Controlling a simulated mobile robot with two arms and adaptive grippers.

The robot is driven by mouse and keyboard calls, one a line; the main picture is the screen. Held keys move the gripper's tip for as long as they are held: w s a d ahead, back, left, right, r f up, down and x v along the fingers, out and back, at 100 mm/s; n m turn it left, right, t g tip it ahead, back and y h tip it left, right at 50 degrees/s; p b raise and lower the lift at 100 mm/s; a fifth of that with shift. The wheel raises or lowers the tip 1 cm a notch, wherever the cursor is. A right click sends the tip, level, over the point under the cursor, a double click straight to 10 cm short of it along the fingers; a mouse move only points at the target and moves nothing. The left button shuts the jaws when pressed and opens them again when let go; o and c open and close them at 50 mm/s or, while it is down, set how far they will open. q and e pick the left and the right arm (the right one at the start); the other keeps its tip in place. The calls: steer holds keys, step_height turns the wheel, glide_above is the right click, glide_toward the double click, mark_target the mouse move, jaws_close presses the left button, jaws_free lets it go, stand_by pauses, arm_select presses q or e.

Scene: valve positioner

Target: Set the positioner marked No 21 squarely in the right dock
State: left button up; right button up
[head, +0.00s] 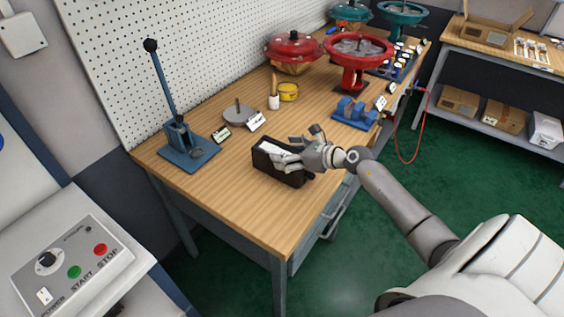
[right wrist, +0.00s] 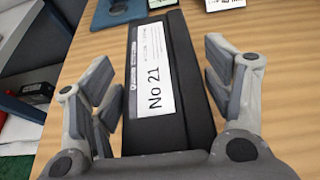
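The positioner marked No 21 (right wrist: 152,88) is a black box with a white label on its top face. In the head view the black positioner (head: 268,164) stands on the wooden bench near its front edge. My right gripper (head: 292,153) is over it from the right. In the right wrist view my right gripper (right wrist: 165,95) is open, with one finger on each side of the box; whether the pads touch it I cannot tell. The right dock cannot be made out for sure. My left gripper is not in view.
A blue lever press (head: 188,150) stands left on the bench (head: 240,222), with a grey disc (head: 238,114) and small cards behind the box. A blue block (head: 354,112) and red handwheels (head: 356,50) stand further back. Bare wood lies around the box.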

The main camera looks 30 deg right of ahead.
steer(key=shift+s+a+f, duration=0.1)
steer(key=shift+s+f, duration=0.05)
steer(key=shift+f, duration=0.1)
steer(key=c, duration=1.2)
steer(key=shift+r, duration=0.15)
jaws_close()
steer(key=shift+r, duration=0.5)
steer(key=shift+w+r, duration=0.2)
steer(key=shift+r, duration=1)
steer(key=s+a+r+b, duration=0.1)
steer(key=s+a+r, duration=0.7)
steer(key=a+r, duration=0.2)
steer(key=shift+s+a, duration=0.35)
steer(key=shift+a, duration=0.05)
